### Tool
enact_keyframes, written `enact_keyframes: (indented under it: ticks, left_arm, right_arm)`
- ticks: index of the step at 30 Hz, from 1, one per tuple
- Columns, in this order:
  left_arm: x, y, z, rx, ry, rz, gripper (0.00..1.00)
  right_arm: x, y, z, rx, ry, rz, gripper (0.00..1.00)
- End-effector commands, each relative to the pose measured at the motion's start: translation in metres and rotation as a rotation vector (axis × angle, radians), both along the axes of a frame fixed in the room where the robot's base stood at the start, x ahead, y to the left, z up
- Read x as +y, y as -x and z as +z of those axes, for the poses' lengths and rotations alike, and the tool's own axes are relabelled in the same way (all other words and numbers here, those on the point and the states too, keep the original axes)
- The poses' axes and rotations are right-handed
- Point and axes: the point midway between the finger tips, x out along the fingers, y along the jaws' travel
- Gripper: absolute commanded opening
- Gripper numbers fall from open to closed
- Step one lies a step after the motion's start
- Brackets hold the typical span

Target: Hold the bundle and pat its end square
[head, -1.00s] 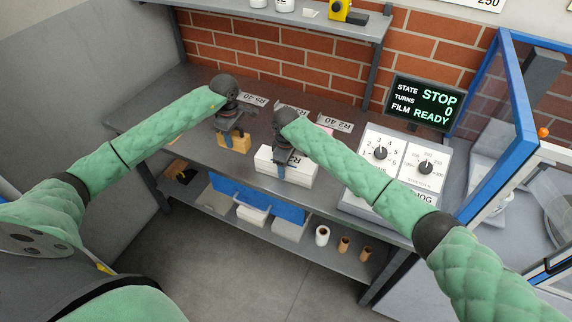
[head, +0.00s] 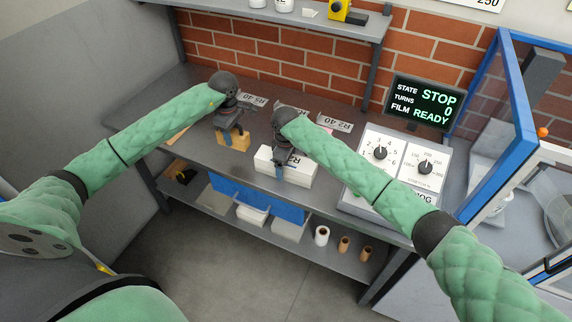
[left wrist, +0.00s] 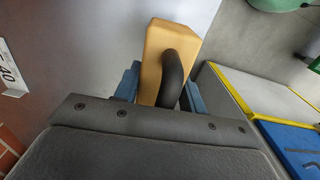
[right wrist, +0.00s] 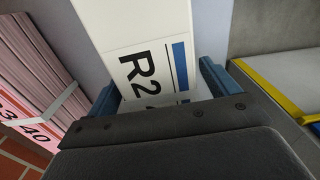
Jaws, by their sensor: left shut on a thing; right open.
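A white bundle (head: 300,172) with an R2 label lies on the grey bench; in the right wrist view the bundle (right wrist: 130,25) shows its label and a blue stripe. My right gripper (head: 288,164) is open above it, and in its wrist view the blue fingers (right wrist: 160,88) stand on either side of the bundle's near part. My left gripper (head: 232,130) is shut on a tan block (head: 234,143) with a dark curved handle (left wrist: 178,75), left of the bundle. Whether the block touches the bench is unclear.
A control box (head: 390,170) with two dials stands right of the bundle, below a screen (head: 424,103) reading STOP. Slot tags line the bench's back. Pink papers (right wrist: 35,75) lie beside the bundle. A blue-framed machine (head: 520,130) is at right. Rolls (head: 322,236) sit on the lower shelf.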

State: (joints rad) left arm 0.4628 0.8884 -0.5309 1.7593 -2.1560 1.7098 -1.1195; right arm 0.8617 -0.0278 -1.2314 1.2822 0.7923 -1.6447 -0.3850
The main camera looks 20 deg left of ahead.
Motion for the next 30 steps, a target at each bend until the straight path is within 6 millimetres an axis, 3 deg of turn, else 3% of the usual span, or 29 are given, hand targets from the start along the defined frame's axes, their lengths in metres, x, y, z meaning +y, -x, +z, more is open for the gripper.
enact_keyframes:
  ticks: [18,30]
  left_arm:
    - [0.0,0.0,0.0,-0.001,0.0,0.0,0.11]
    - [0.0,0.0,0.0,-0.001,0.0,0.0,0.11]
  right_arm:
    - [0.0,-0.001,0.101,-0.001,0.0,0.0,0.87]
    - [0.0,-0.001,0.115,0.0,0.0,-0.001,0.87]
